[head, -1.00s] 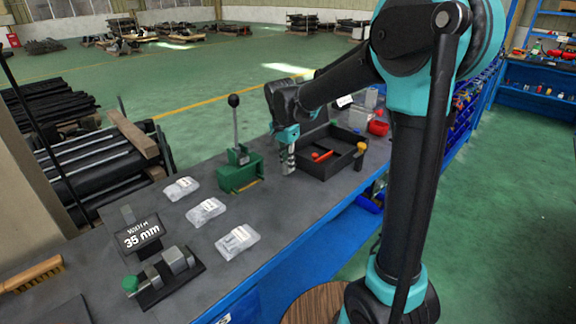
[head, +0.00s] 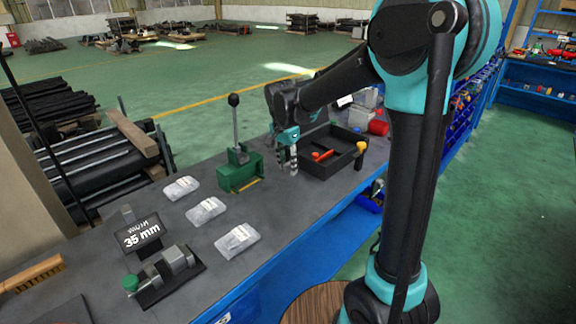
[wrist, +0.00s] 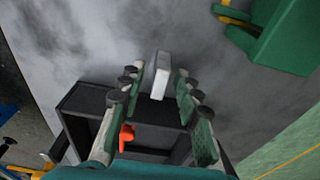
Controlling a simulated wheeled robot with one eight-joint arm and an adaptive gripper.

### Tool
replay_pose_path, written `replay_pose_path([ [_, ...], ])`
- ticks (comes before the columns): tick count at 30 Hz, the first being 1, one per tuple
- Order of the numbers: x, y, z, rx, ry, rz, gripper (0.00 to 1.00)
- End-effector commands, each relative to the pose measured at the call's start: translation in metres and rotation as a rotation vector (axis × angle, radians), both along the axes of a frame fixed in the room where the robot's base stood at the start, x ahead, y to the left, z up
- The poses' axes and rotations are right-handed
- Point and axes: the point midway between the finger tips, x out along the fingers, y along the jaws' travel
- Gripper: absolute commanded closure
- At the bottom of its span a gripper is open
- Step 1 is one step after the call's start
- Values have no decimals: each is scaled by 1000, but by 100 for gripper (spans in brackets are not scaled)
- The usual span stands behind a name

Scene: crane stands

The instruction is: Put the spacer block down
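The spacer block (wrist: 160,75) is a small pale grey bar in the wrist view. It lies between the two fingers of my gripper (wrist: 163,88), with a gap on each side. It appears to rest on the grey bench top, just outside the black tray; its contact with the bench is not clear. In the head view my gripper (head: 287,162) points down beside the tray with its fingers spread. I cannot make out the block between them there.
The black tray (head: 338,171) holds an orange-red tool (head: 322,156). A green lever press (head: 240,172) stands left of my gripper. Several clear bags (head: 206,211), a "35 mm" sign (head: 142,233) and a vise-like fixture (head: 163,272) are nearer. Bare bench (head: 265,211) lies between.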

Motion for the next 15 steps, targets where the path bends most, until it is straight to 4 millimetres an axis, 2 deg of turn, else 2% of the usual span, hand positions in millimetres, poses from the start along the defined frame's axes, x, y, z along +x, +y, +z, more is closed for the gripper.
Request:
replay_pose_path([
  [5, -2, 2, 23, 0, 0, 1, 67],
  [15, -8, 8, 90, 0, 0, 1, 67],
])
